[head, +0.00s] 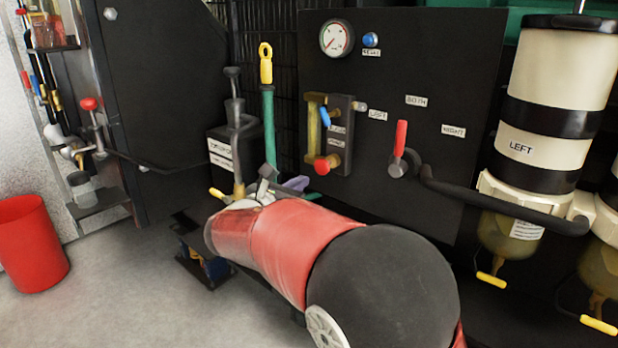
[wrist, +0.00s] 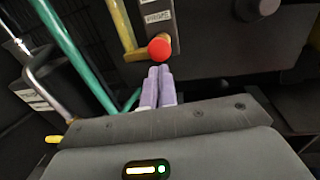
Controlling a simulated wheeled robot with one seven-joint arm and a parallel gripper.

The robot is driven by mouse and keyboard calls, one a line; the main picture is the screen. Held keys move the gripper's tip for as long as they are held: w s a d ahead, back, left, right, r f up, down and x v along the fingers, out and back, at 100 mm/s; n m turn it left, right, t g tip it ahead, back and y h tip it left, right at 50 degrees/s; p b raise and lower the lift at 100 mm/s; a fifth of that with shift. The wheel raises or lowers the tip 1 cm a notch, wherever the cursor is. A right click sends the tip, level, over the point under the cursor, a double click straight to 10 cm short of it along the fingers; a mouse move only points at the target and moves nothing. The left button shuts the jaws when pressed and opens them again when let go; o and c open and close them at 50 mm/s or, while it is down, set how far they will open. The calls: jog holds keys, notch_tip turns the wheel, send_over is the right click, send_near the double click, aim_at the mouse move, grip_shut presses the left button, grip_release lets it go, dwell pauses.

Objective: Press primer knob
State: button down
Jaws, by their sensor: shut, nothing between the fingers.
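A round red knob (head: 322,166) sits at the bottom of a small black block with a brass-coloured pipe on the dark panel. In the wrist view the red knob (wrist: 159,48) lies just beyond my fingertips, under a small white label (wrist: 157,17) that seems to read PRIME. My gripper (wrist: 159,70) has pale lavender fingers pressed together, with nothing between them. In the head view my gripper (head: 297,183) shows partly behind my red and grey arm, just left of and below the knob. I cannot tell whether the fingertips touch the knob.
A blue lever (head: 325,117) is on the same block, above the knob. A red-handled selector lever (head: 400,138) and a black hose (head: 480,200) are to the right. A red bin (head: 30,243) stands on the floor.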

jog(key=v, duration=0.5)
jog(key=shift+s+a, duration=0.15)
jog(key=shift+s, duration=0.05)
jog(key=shift+s, duration=0.1)
dwell(0.4)
